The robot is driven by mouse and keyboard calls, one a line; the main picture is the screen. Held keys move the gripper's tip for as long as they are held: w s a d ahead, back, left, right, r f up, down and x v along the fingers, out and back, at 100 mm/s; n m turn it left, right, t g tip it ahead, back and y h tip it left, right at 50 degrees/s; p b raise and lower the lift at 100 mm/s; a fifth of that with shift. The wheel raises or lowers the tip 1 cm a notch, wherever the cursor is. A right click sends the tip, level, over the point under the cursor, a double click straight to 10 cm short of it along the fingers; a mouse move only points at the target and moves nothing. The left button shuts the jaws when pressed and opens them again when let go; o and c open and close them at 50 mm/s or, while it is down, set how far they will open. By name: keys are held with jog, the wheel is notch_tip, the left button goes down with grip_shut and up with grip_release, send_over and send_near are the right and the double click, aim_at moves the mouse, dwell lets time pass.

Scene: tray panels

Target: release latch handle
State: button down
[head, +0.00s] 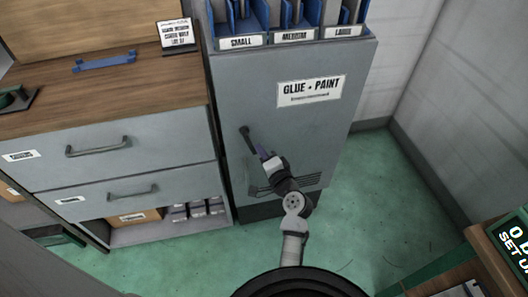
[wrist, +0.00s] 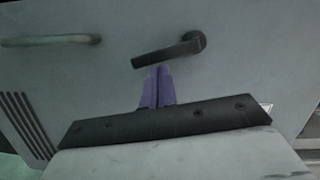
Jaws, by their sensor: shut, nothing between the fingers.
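The latch handle (head: 247,137) is a dark lever on the front of the grey cabinet door (head: 310,125) marked GLUE + PAINT. In the wrist view the latch handle (wrist: 165,54) runs from a round pivot at its right, sloping slightly down to a free end at the left. My gripper (head: 261,149) is at the lever's lower end in the head view. In the wrist view my gripper (wrist: 157,68) has its purple fingers together and empty, their tips at the lever's lower edge. I cannot tell whether they touch it.
A grey pull bar (wrist: 50,41) is fixed to the same door, beside the latch. Drawers with handles (head: 97,147) stand left of the cabinet, under a wooden worktop (head: 120,83). Labelled bins (head: 295,20) sit on top. Green floor (head: 375,195) is clear at the right.

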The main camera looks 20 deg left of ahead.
jog(key=shift+s+a+f+m, duration=0.15)
jog(key=shift+a+f+m, duration=0.05)
jog(key=shift+m, duration=0.2)
dwell(0.5)
